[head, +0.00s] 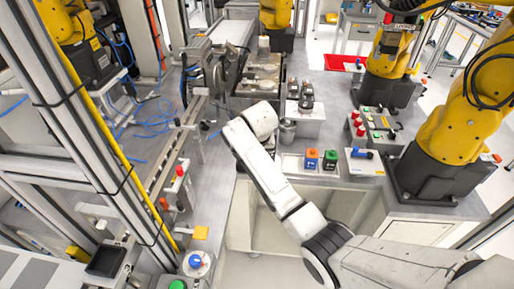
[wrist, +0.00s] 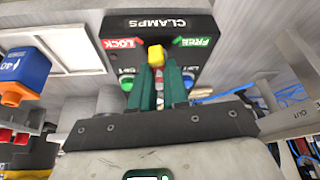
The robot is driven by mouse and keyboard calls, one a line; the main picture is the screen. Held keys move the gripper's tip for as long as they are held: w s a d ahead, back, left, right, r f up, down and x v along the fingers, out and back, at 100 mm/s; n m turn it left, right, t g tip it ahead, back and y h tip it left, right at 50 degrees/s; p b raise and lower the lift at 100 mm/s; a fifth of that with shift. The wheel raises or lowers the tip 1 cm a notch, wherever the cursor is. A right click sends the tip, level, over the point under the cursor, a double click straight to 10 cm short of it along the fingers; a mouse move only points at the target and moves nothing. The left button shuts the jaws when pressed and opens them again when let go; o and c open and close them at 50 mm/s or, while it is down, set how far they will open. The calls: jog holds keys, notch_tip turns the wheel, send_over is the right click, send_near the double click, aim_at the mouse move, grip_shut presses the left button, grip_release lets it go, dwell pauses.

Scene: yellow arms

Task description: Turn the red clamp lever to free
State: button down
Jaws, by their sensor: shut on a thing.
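In the wrist view a dark panel (wrist: 138,25) is marked CLAMPS, with a red LOCK label (wrist: 122,43) at left and a green FREE label (wrist: 194,41) at right. A lever with a yellow knob (wrist: 155,57) stands about midway between the labels; a little red shows below the knob. My gripper (wrist: 161,72) has its two green fingers shut on the lever, just below the knob. Most of the lever is hidden between the fingers. In the head view my arm hides the gripper, and I cannot make out the panel there.
A green button (wrist: 125,85) and a blue button (wrist: 188,82) sit close on either side of my fingers. A blue and orange block (wrist: 25,68) stands at the left.

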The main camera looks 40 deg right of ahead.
jog(key=m+g, duration=0.1)
jog(key=m, duration=0.1)
jog(key=m+h, duration=0.1)
jog(key=m, duration=0.2)
jog(key=shift+w+a+m+g, duration=0.1)
jog(key=shift+w+m+g, duration=0.05)
jog(key=shift+m+g, duration=0.2)
jog(key=m+g+b, duration=0.1)
jog(key=m, duration=0.3)
jog(key=shift+g+h+b, duration=0.3)
jog(key=shift+g+b, duration=0.05)
jog(key=shift+b, duration=0.05)
jog(key=shift+m+g+b, duration=0.3)
jog(key=shift+m+b, duration=0.1)
jog(key=shift+m, duration=0.35)
jog(key=shift+r, duration=0.1)
jog(key=c, duration=1.1)
grip_release()
jog(key=b+v, duration=0.1)
jog(key=v, duration=0.9)
jog(key=shift+w+r+b, duration=0.15)
jog(key=shift+r+b, duration=0.15)
